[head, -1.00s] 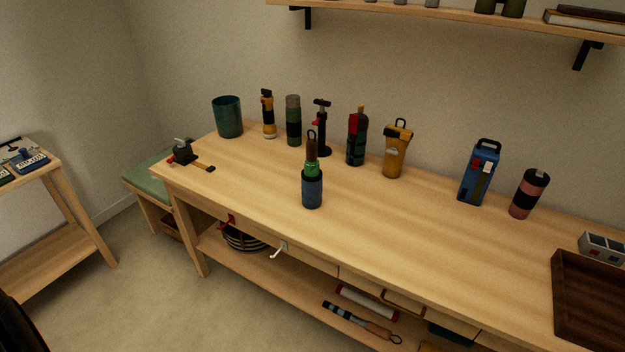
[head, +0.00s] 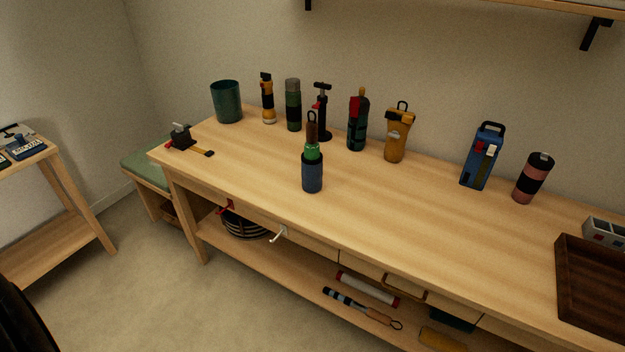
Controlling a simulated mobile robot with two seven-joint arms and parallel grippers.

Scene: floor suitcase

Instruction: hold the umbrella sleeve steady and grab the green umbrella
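The green umbrella (head: 313,152) stands upright near the middle of the table, with a brown looped handle on top. Its lower part is inside the dark blue umbrella sleeve (head: 312,178), which stands on the tabletop near the front edge. Neither of my grippers is in the head view, and nothing touches the umbrella or sleeve.
The wooden table (head: 430,215) has clear room right of the sleeve. Behind stand a teal cup (head: 226,102), several bottles and tools, and a yellow item (head: 397,135). A dark wooden tray (head: 590,290) lies at right. A wall shelf (head: 480,8) hangs above.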

